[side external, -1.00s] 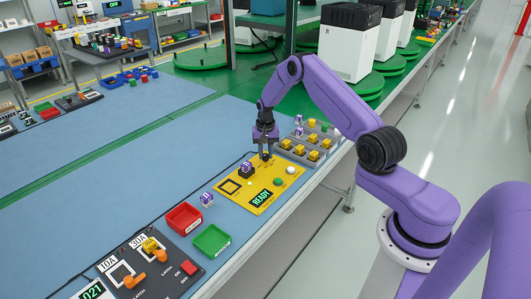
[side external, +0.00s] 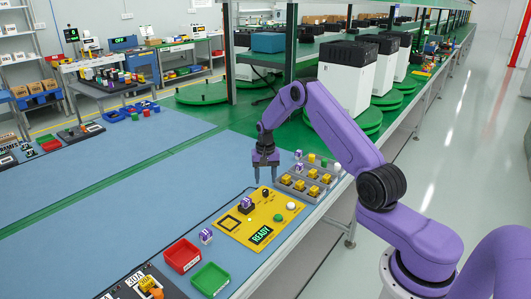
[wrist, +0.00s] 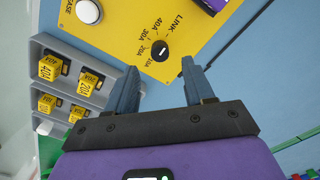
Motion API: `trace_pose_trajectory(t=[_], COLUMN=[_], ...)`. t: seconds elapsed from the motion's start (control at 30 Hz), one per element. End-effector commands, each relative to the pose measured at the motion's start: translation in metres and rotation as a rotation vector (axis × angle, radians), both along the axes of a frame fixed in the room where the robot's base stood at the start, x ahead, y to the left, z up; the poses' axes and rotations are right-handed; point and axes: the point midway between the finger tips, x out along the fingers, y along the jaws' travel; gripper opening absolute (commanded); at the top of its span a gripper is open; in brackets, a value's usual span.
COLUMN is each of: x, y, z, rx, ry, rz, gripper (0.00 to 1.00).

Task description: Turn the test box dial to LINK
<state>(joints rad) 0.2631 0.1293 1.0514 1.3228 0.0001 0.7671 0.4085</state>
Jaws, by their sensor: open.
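The test box (side external: 230,232) is a yellow panel on the blue bench, with a lit READY display (side external: 261,235). Its black dial (side external: 265,193) is at the panel's far end. In the wrist view the dial (wrist: 160,48) has a short white mark, with LINK, 40A, 30A, 20A and 10A printed around it. I cannot tell for sure which label the mark points to. My gripper (side external: 265,181) points down just above the dial. In the wrist view my gripper (wrist: 159,68) has its fingers apart, nothing between them, and the dial shows beyond the tips, uncovered.
A grey rack of yellow fuse blocks (side external: 307,180) stands close beside the panel. The panel carries a purple-and-white block (side external: 246,203), a green button (side external: 277,218) and a white button (side external: 291,206). Red (side external: 182,255) and green (side external: 210,279) trays lie nearer.

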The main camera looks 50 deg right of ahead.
Motion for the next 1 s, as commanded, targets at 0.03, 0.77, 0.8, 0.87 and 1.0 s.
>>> trace_pose_trajectory(t=[0.03,0.77,0.8,0.87,1.0], x=[0.001,0.000,0.000,0.000,0.000], y=[0.000,0.000,0.000,0.000,0.000], z=[0.013,0.121,0.122,0.122,0.122], rx=[-0.001,0.001,0.001,0.001,0.001], ry=[-0.004,0.001,0.001,0.001,0.001], rz=[0.000,0.000,0.000,0.000,-0.001], gripper=[0.53,0.53,0.53,0.53,0.53])
